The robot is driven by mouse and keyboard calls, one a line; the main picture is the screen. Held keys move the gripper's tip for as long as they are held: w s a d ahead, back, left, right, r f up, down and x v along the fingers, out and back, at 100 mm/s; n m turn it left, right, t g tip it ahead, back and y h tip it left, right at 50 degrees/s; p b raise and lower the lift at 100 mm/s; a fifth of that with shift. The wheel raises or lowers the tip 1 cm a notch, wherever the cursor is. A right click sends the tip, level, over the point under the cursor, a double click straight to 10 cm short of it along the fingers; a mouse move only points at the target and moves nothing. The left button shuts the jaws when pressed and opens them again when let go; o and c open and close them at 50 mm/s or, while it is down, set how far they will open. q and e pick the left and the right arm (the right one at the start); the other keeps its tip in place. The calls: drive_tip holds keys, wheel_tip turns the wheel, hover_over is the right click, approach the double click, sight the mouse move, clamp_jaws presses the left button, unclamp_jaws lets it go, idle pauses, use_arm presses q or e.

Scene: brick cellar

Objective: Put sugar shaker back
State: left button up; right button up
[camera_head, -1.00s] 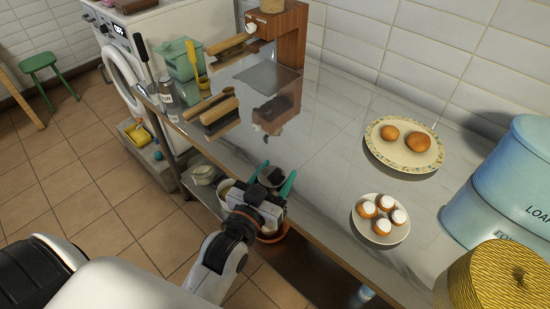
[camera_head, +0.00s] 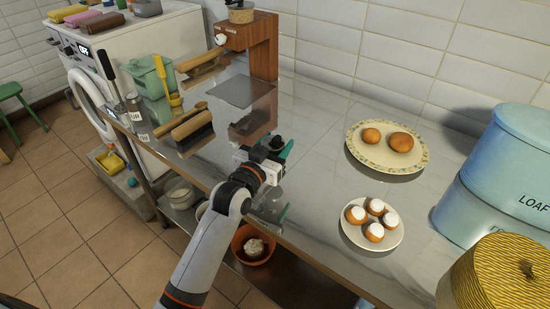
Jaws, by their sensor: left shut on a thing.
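My left gripper (camera_head: 283,182) is over the front edge of the counter, its teal fingers spread one above the other in the picture. It is shut on a greyish, glassy thing (camera_head: 268,203), which looks like the sugar shaker. My wrist hides most of it, so its shape and tilt are unclear. A small labelled jar (camera_head: 134,108) stands at the counter's left end, beside a dark-handled tool. My right gripper is not in view.
The glossy counter (camera_head: 310,130) is clear in the middle. A wooden coffee machine (camera_head: 262,55) stands behind. A plate of buns (camera_head: 357,157), a plate of sugar-topped cakes (camera_head: 350,231) and a blue bin (camera_head: 500,180) are right. An orange bowl (camera_head: 240,262) sits below.

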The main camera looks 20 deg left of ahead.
use_arm(q)
wheel_tip(320, 180, down, 4)
drive_tip(key=shift+r, duration=0.25)
drive_tip(key=shift+f, duration=0.1)
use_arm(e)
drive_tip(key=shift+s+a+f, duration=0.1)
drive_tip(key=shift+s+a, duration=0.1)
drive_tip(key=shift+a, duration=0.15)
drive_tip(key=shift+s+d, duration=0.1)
use_arm(q)
drive_tip(key=o, duration=1)
drive_tip(key=shift+f, duration=0.1)
drive_tip(key=shift+o, duration=0.2)
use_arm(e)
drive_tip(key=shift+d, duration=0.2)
use_arm(q)
drive_tip(key=s, duration=0.4)
drive_tip(key=s+a, duration=0.1)
drive_tip(key=s, duration=0.3)
drive_tip(key=s+a+b, duration=0.1)
drive_tip(key=s, duration=0.3)
drive_tip(key=shift+a, duration=0.15)
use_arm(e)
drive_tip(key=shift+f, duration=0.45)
use_arm(q)
drive_tip(key=shift+w, duration=0.1)
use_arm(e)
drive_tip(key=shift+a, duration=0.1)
